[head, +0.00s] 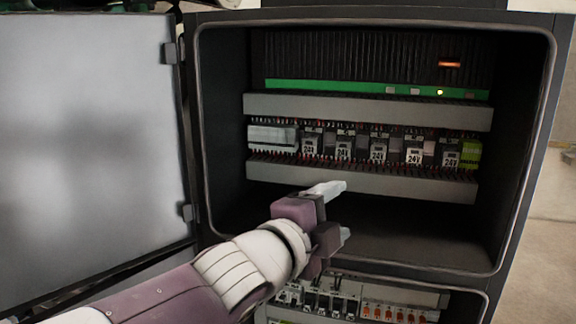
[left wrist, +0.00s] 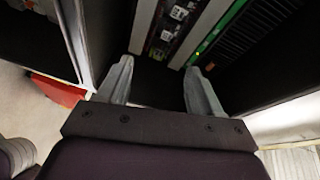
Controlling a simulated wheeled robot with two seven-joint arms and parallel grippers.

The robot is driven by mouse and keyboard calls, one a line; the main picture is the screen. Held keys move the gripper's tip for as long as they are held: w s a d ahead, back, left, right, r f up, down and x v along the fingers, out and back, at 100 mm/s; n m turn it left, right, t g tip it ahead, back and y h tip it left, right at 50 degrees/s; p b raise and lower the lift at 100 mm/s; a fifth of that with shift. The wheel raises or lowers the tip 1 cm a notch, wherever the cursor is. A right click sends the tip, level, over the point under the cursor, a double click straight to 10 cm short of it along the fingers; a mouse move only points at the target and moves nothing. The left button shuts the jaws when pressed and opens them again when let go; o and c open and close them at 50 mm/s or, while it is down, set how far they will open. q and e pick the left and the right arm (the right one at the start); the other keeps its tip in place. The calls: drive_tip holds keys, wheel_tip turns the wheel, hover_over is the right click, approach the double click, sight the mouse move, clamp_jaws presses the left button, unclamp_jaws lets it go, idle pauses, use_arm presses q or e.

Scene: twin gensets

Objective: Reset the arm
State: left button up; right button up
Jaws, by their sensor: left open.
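My left arm comes in from the lower left in the head view. Its gripper (head: 343,212) is in front of the open upper cabinet compartment, below the lower grey duct. In the left wrist view the two pale fingers (left wrist: 156,88) are spread apart with nothing between them. The gripper is open and empty. My right gripper is in neither view.
The cabinet (head: 540,130) is open, its grey door (head: 85,150) swung to the left. Inside, a row of several 24V relays (head: 378,150) sits between two grey ducts (head: 360,181). A lower compartment holds breakers (head: 330,302).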

use_arm(q)
drive_tip(key=s+a+f+n+g+y, duration=0.1)
drive_tip(key=a+f+n+g+y, duration=0.25)
drive_tip(key=a+f+n, duration=0.6)
drive_tip(key=s+a+f+n+g+y, duration=0.1)
drive_tip(key=a+f+n+g+y, duration=0.2)
drive_tip(key=f, duration=1.2)
drive_tip(key=s+a+f+n+g+y, duration=0.4)
drive_tip(key=s+a+f+n+g, duration=0.2)
drive_tip(key=s+a+f+n, duration=0.4)
wheel_tip(320, 180, down, 3)
drive_tip(key=shift+s+a, duration=0.55)
drive_tip(key=shift+a, duration=0.4)
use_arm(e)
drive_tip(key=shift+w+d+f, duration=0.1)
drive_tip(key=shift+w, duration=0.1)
use_arm(q)
drive_tip(key=shift+d, duration=0.1)
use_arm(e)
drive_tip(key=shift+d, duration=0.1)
